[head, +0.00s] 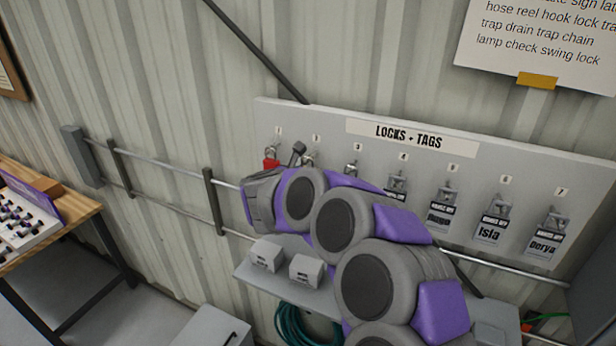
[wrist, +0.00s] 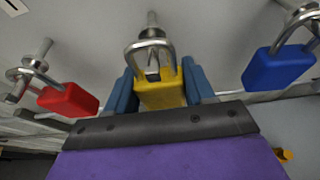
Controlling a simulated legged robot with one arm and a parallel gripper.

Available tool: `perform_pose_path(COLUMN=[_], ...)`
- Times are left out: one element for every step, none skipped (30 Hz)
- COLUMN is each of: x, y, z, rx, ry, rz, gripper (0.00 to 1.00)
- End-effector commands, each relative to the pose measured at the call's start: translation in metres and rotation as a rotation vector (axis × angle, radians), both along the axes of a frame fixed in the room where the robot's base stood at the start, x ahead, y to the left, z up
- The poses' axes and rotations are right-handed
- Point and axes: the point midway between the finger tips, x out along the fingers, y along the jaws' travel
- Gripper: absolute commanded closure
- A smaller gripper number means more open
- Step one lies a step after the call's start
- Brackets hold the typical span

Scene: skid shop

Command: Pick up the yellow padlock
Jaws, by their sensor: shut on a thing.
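The yellow padlock (wrist: 162,94) is in the middle of the wrist view, with its shackle around a peg on the board. My gripper (wrist: 160,90) has its blue fingers on both sides of the yellow body and is shut on it. In the head view my arm reaches up to the board's left part, near peg 2, and hides the yellow padlock; the gripper tip (head: 297,152) shows only in part there.
A red padlock (wrist: 70,100) hangs to the left and a blue padlock (wrist: 278,66) to the right, both close. The grey "LOCKS + TAGS" board (head: 480,150) holds several tagged locks. Two small boxes (head: 305,270) sit on a shelf below. A workbench (head: 60,225) stands at left.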

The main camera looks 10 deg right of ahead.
Motion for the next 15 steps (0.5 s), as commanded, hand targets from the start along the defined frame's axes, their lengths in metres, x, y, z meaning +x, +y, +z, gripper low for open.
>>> perform_pose_path(x=[-0.0001, 0.0001, 0.0001, 0.0001, 0.0002, 0.0004, 0.0004, 0.0005, 0.0005, 0.0007, 0.0006, 0.0006, 0.0005, 0.0004, 0.0001], y=[-0.0004, -0.0007, -0.0007, -0.0007, -0.0007, -0.0011, -0.0016, -0.002, -0.0024, -0.0025, -0.0026, -0.0024, -0.0022, -0.002, -0.0014], z=[-0.0006, -0.0006, -0.0006, -0.0007, -0.0007, -0.0009, -0.0009, -0.0009, -0.0009, -0.0007, -0.0003, 0.0005, 0.0013, 0.0022, 0.0038], rx=[0.001, 0.001, 0.001, 0.001, 0.001, 0.001, 0.001, 0.002, 0.003, 0.003, 0.004, 0.005, 0.005, 0.005, 0.004], ry=[0.001, 0.001, 0.001, 0.001, 0.001, 0.001, 0.001, 0.002, 0.001, 0.001, 0.001, 0.0, 0.0, 0.0, 0.0], rz=[0.0, 0.001, 0.001, 0.001, 0.001, 0.001, 0.001, 0.002, 0.002, 0.002, 0.001, 0.001, 0.001, 0.001, 0.001], gripper=[0.92, 0.95, 0.95, 0.95, 0.95, 0.95, 0.95, 0.95, 0.95, 0.95, 0.95, 0.95, 0.95, 0.95, 0.95])
